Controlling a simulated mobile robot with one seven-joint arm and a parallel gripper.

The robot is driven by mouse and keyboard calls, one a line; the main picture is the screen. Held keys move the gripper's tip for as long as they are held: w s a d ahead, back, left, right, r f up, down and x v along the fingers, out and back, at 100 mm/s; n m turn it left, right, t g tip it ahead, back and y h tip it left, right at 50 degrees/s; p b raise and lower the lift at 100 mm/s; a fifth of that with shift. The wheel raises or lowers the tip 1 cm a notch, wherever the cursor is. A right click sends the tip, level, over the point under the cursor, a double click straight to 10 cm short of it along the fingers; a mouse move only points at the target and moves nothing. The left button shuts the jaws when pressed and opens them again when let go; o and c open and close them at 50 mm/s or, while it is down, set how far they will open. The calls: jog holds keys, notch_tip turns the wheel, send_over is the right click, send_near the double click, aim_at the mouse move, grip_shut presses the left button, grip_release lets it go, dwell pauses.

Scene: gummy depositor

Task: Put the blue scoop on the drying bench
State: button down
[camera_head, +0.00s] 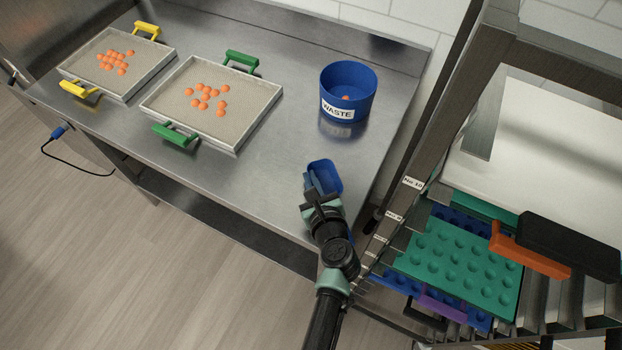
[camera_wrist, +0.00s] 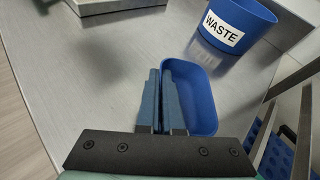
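The blue scoop (camera_head: 326,175) is a small open blue tub near the right front end of the steel bench (camera_head: 262,170). It also shows in the wrist view (camera_wrist: 203,100). My gripper (camera_head: 318,190) is at its near left side. In the wrist view my two fingers (camera_wrist: 162,100) are close together, one outside the scoop's left wall and one on its inner side, so they look shut on that wall. The handle is mostly hidden. I cannot tell whether the scoop touches the bench. No label marks a drying bench.
A blue WASTE bin (camera_head: 347,95) stands behind the scoop. Two trays (camera_head: 240,125) (camera_head: 115,62) of orange gummies lie to the left. A rack with a green mould (camera_head: 460,265) and an orange-handled tool (camera_head: 528,252) stands close on the right. Bare steel lies left of the scoop.

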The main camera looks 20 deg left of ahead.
jog(key=shift+f, duration=0.2)
jog(key=c, duration=1.1)
grip_release()
jog(key=shift+r, duration=0.15)
jog(key=shift+s+r, duration=0.1)
jog(key=shift+r, duration=0.05)
jog(key=v, duration=1.1)
jog(key=shift+s+d+r, duration=0.15)
jog(key=shift+s+d, duration=0.1)
jog(key=shift+d, duration=0.05)
